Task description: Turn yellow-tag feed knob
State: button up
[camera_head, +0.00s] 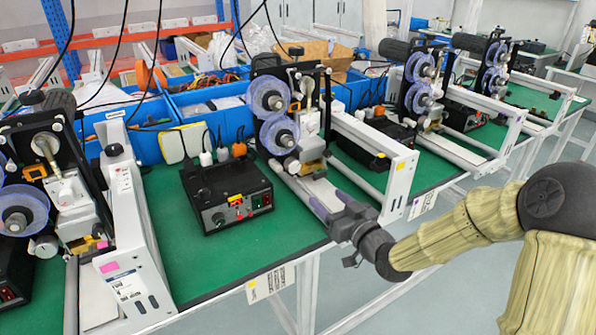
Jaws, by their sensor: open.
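A black control box (228,195) stands on the green bench in the middle. The knob's turned position is too small to tell. My gripper (331,207) is open, to the right of the box and apart from it, near the bench's front edge. It points up and left toward the base of the coder machine (272,118) with purple-blue reels. Nothing shows between its fingers.
Another coder machine (118,240) with a pink tag stands at the left. A pale side frame (400,185) rises beside my gripper. Blue bins (148,143) line the back. Bare green bench (185,275) lies in front of and left of the box.

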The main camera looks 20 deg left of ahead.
aim_at(295, 168)
jog(key=x, duration=1.5)
jog(key=shift+a, duration=0.1)
jog(key=c, duration=1)
